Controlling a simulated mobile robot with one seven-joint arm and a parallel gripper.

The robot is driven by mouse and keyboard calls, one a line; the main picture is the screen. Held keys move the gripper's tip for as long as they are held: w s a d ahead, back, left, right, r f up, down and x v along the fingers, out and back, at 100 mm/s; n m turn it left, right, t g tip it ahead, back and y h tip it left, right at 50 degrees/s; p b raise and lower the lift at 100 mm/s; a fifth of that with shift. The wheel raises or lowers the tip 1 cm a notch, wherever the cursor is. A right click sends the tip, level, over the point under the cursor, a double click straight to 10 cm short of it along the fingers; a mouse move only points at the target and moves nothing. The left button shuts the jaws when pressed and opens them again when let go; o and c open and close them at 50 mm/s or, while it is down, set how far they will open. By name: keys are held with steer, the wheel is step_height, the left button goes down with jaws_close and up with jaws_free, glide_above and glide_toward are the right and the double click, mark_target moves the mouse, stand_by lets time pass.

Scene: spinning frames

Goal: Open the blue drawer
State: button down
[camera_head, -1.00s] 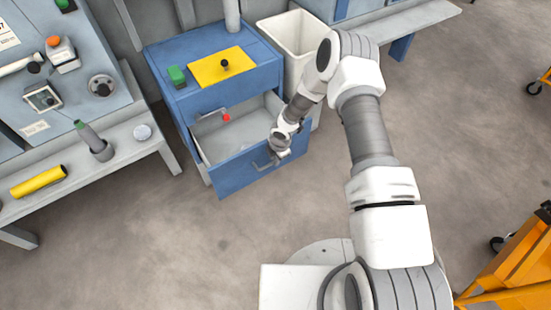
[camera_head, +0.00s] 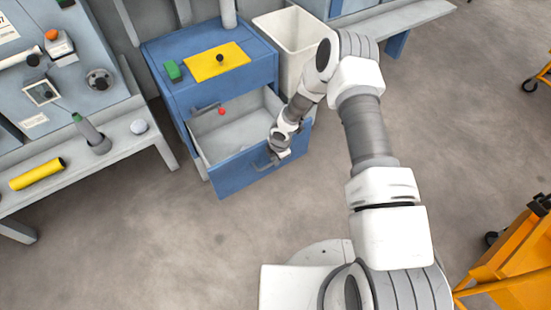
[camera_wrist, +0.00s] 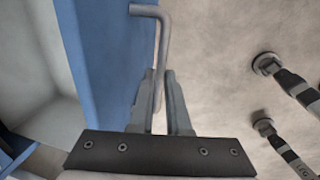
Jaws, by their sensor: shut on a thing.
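The blue drawer (camera_head: 232,177) stands out of the blue cabinet (camera_head: 221,91), and its pale grey inside (camera_head: 235,132) shows from above. It has a grey bar handle (camera_head: 264,163) on its front. My gripper (camera_wrist: 160,85) is shut on this handle, with one finger on each side of the bar. In the wrist view the handle (camera_wrist: 149,11) bends above the fingers, and the blue drawer front (camera_wrist: 110,55) is to their left. In the head view my wrist hides part of the drawer's right end, and the fingertips are hard to make out.
On the cabinet lie a yellow plate (camera_head: 203,70) with a black knob and a green block (camera_head: 173,70). A small red thing (camera_head: 222,112) shows near the drawer's back. A pale bin (camera_head: 289,48) stands right of the cabinet. The floor before the drawer is clear.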

steer(key=c, duration=0.9)
jaws_free()
steer(key=shift+r, duration=0.1)
steer(key=s+r+p, duration=0.1)
steer(key=r+p, duration=0.1)
steer(key=r, duration=0.3)
steer(key=d+r+p, duration=0.1)
steer(key=r, duration=0.5)
steer(key=s+r+p, duration=0.1)
steer(key=r+p, duration=0.1)
steer(key=r, duration=0.4)
steer(key=shift+s+d+p, duration=0.3)
steer(key=shift+d, duration=0.1)
